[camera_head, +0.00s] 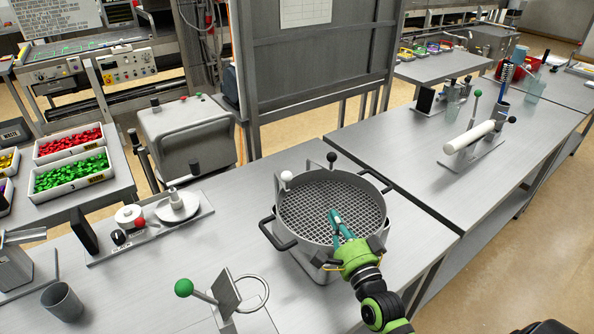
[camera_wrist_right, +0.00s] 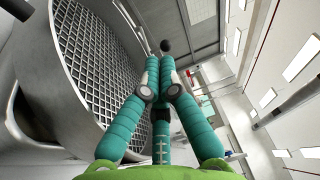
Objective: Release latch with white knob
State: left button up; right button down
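A round sieve pan (camera_head: 385,207) with a mesh floor stands on the bench. A latch with a white knob (camera_head: 286,176) rises at its left rear rim, and a similar one with a black knob (camera_head: 332,157) at its back. My right gripper (camera_head: 337,218), with teal fingers, is over the front part of the mesh, apart from both knobs. In the right wrist view the fingertips (camera_wrist_right: 160,66) come together with nothing visible held. A black knob (camera_wrist_right: 165,45) shows beyond them, and the mesh is at left. My left gripper is out of view.
A green-knobbed lever (camera_head: 184,288) with a ring stands at the front left of the pan. A fixture with a white dish (camera_head: 177,206) is farther left. The pan has black side handles (camera_head: 270,232). Bare bench lies between these, and a second bench is at right.

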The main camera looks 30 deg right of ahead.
aim_at(286, 177)
jog(key=shift+w, duration=0.4)
pick_arm(q)
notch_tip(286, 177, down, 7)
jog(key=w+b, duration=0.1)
jog(key=b, duration=0.5)
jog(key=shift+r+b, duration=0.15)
jog(key=shift+b, duration=0.2)
pick_arm(e)
jog(key=w+r, duration=0.1)
jog(key=w, duration=1.6)
jog(key=shift+w+a+r, duration=0.15)
jog(key=shift+a+r, duration=0.1)
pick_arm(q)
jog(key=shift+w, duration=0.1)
pick_arm(e)
jog(key=shift+w, duration=0.1)
jog(key=shift+f, duration=0.1)
